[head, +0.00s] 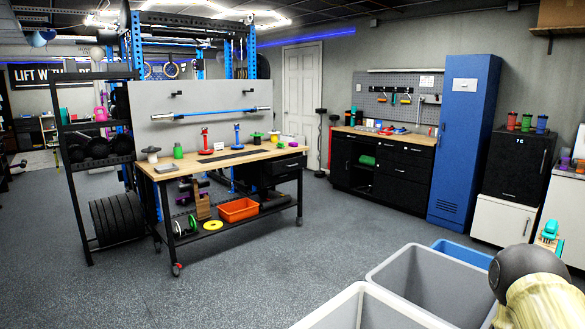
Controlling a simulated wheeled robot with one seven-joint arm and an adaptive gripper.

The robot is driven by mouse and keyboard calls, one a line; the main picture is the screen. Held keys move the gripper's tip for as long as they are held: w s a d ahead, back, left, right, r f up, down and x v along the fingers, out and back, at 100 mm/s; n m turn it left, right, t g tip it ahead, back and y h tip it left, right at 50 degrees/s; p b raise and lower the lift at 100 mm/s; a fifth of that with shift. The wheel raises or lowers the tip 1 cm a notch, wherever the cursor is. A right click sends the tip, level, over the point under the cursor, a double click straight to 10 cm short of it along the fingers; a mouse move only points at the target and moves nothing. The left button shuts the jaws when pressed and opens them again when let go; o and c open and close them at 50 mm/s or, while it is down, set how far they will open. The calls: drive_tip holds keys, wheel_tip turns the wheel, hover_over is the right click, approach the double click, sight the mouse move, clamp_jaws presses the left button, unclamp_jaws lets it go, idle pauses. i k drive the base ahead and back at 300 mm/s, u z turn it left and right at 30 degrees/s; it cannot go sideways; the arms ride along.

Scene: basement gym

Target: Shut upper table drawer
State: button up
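My gripper is not in view, and nothing is seen touching the drawers.
Grey bins (425,283) and a blue bin (463,254) stand in the near right foreground. An orange tray (238,210) sits on the table's low shelf. A black cabinet (400,173) and blue locker (463,145) line the back wall. The floor (330,235) before the table's right end is clear.

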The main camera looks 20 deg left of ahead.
sight(275, 166)
drive_tip(key=u, duration=0.35)
drive_tip(key=k, duration=0.45)
drive_tip(key=u, duration=0.8)
drive_tip(key=i, duration=3.95)
drive_tip(key=z, duration=0.55)
drive_tip(key=i, duration=2.05)
drive_tip(key=z, duration=0.45)
drive_tip(key=i, duration=1.1)
drive_tip(key=z, duration=0.1)
